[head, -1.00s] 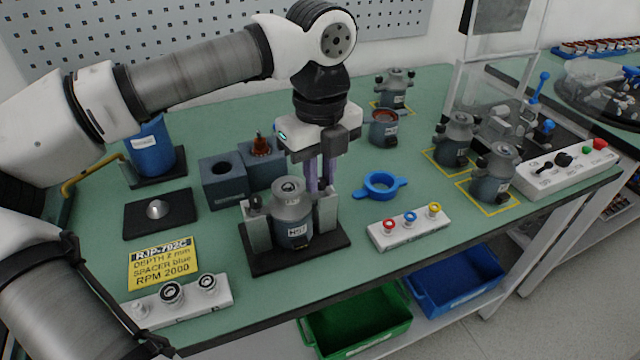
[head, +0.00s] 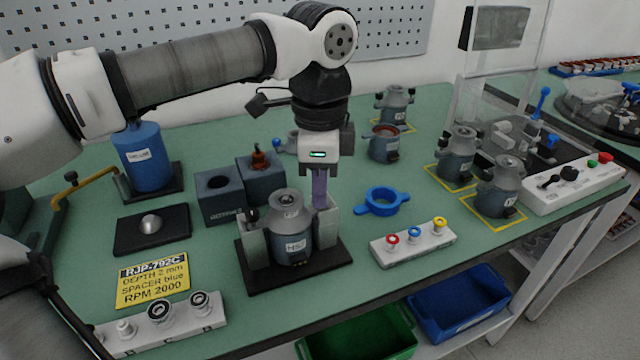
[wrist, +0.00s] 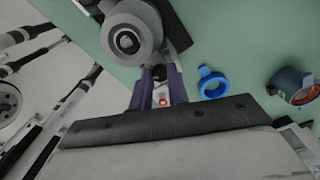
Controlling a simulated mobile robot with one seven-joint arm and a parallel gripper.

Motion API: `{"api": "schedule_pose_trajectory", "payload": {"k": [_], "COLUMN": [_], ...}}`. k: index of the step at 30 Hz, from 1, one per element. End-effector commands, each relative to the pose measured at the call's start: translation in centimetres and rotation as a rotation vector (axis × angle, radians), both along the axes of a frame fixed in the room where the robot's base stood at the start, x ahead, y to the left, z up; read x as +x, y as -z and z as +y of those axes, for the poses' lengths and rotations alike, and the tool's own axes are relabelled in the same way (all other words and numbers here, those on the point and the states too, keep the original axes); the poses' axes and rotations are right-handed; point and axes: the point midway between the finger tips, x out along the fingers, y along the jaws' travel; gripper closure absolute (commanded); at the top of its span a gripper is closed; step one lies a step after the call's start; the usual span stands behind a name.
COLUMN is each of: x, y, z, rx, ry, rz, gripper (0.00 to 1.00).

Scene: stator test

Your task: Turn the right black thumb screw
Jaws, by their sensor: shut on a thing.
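A grey stator housing (head: 290,228) labelled HS7 stands upright in a fixture on a black base plate (head: 262,284). A black thumb screw (head: 252,215) shows on the fixture's left side. My gripper (head: 320,200) points down at the fixture's right post (head: 328,228), with its purple fingers over the right thumb screw, which is hidden in the head view. In the wrist view the purple fingers (wrist: 156,90) are closed around the dark right thumb screw (wrist: 159,73), right beside the round housing top (wrist: 128,38).
A blue ring (head: 382,202) lies right of the fixture. A white block with coloured buttons (head: 414,245) is at front right. Two grey blocks (head: 221,199) stand behind left. A yellow card (head: 152,285) lies at left. More housings (head: 497,190) stand at right.

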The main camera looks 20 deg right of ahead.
Motion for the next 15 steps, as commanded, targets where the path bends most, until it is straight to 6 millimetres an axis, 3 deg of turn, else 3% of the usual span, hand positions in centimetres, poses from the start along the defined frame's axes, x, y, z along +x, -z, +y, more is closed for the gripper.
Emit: {"api": "schedule_pose_trajectory", "payload": {"k": [15], "x": [-0.01], "y": [-0.01], "z": [-0.01], "rx": [0.0], "ry": [-0.336], "rz": [0.0], "gripper": [1.0]}}
